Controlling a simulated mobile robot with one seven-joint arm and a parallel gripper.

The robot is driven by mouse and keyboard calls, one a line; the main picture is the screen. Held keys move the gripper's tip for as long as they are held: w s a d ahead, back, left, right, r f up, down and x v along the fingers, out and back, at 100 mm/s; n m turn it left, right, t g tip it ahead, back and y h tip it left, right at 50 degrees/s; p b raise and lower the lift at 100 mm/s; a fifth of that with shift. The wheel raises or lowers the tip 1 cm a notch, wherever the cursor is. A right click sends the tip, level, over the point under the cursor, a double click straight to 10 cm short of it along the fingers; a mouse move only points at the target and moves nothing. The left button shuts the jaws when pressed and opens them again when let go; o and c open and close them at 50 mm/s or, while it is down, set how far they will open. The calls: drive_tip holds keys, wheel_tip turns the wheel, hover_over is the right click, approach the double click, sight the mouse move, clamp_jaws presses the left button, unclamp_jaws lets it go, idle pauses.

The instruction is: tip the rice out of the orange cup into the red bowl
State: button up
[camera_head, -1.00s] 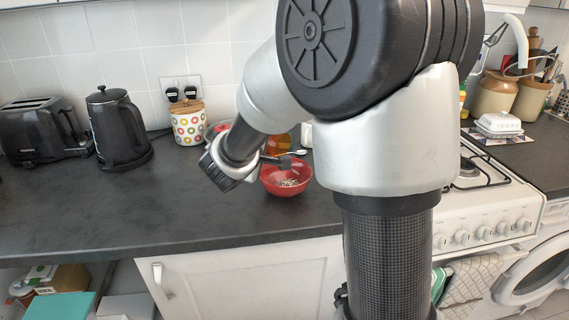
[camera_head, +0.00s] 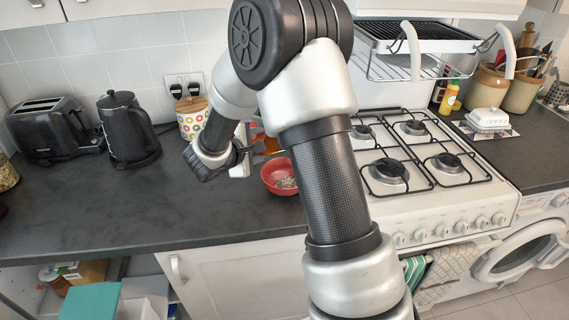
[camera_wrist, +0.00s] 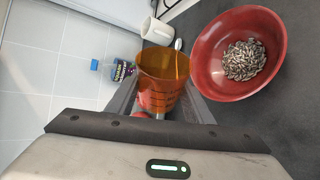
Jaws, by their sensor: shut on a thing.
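The red bowl (camera_head: 268,182) stands on the dark counter, left of the stove. It also shows in the wrist view (camera_wrist: 211,68), upright, with a heap of rice grains (camera_wrist: 243,60) on its bottom. The translucent orange cup (camera_wrist: 162,66) is between my gripper's fingers (camera_wrist: 160,108) in the wrist view, beside the bowl rather than over it. No rice shows inside the cup; its exact tilt is hard to tell. In the head view my gripper (camera_head: 243,152) is left of and behind the bowl, with some orange (camera_head: 270,146) showing beyond it.
A white mug (camera_wrist: 156,31) and a dark bottle with a blue cap (camera_wrist: 121,70) stand near the cup. A kettle (camera_head: 130,130), toaster (camera_head: 52,132) and dotted canister (camera_head: 192,119) line the wall. The stove (camera_head: 420,160) is on the right. The front left counter is clear.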

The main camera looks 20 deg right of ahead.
drive_tip(key=shift+r+g+p, duration=0.3)
drive_tip(key=shift+r+p, duration=0.25)
drive_tip(key=shift+r, duration=0.2)
drive_tip(key=shift+f+n+g+h+p, duration=0.45)
drive_tip(key=shift+n+g+p, duration=0.25)
drive_tip(key=shift+n, duration=0.2)
drive_tip(key=shift+w+r+p, duration=0.1)
drive_tip(key=shift+r+p, duration=0.2)
drive_tip(key=shift+p, duration=0.4)
drive_tip(key=shift+n+g+h+p, duration=0.25)
drive_tip(key=shift+n+g+p, duration=0.15)
drive_tip(key=shift+n, duration=0.1)
drive_tip(key=shift+w+a+f+n+g+h+p, duration=0.6)
drive_tip(key=shift+w+f+n+g+p, duration=0.1)
drive_tip(key=shift+n, duration=0.2)
drive_tip(key=shift+w+a+f+n+g, duration=0.1)
drive_tip(key=shift+w+a+n+g, duration=0.05)
drive_tip(key=shift+w+n+g, duration=0.15)
drive_tip(key=w+f+n+b, duration=0.1)
drive_tip(key=f+b, duration=0.1)
drive_tip(key=a+f+n+g+h+b, duration=0.1)
drive_tip(key=f+b, duration=0.1)
drive_tip(key=f, duration=0.1)
drive_tip(key=w+f+h+b, duration=0.1)
drive_tip(key=f+b, duration=0.2)
drive_tip(key=shift+w+a+f+n+g, duration=0.15)
drive_tip(key=shift+w+f+n+g, duration=0.1)
drive_tip(key=shift+w+n+g, duration=0.15)
